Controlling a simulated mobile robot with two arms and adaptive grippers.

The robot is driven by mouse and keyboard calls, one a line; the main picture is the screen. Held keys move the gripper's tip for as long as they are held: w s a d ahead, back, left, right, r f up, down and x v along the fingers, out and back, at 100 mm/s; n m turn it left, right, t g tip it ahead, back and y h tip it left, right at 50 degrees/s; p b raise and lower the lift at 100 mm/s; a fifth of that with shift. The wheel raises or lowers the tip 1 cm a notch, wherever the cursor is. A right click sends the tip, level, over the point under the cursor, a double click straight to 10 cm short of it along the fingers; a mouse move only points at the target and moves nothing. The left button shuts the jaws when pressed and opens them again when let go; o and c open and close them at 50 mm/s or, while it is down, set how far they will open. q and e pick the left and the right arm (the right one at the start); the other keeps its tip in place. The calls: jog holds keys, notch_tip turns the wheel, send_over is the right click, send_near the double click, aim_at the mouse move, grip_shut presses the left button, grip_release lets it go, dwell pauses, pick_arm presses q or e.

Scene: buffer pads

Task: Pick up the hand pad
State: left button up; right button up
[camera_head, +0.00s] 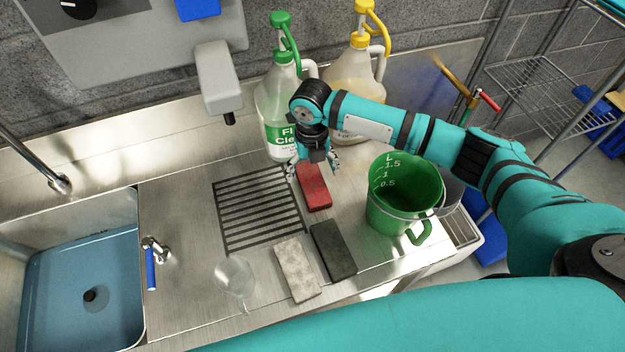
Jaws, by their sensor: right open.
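Three flat rectangular pads lie on the steel counter: a red pad (314,190), a dark grey-green pad (333,250) and a pale beige pad (297,270). I cannot tell which of them the task calls the hand pad. My right gripper (313,169) points down over the far end of the red pad. Its fingers are open, one on each side of that end, which they partly hide. I cannot tell whether they touch the pad. My left gripper is not in view.
A green measuring bucket (400,212) stands right of the pads. Two pump jugs, one green-topped (281,75) and one yellow-topped (362,62), stand behind the gripper. A clear funnel-like item (235,276) sits near the front edge. A sink (82,290) is at left.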

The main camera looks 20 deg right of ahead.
aim_at(313, 184)
jog(key=shift+f, duration=0.6)
jog(key=f+p, duration=0.1)
jog(key=f, duration=0.1)
jog(key=f+p, duration=0.1)
jog(key=f, duration=0.1)
jog(key=shift+s+d+f, duration=0.2)
jog(key=shift+f, duration=0.4)
jog(key=shift+c, duration=0.4)
jog(key=c, duration=1)
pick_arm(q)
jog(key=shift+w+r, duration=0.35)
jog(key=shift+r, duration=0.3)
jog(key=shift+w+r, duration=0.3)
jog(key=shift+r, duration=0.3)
pick_arm(e)
jog(key=shift+c, duration=0.2)
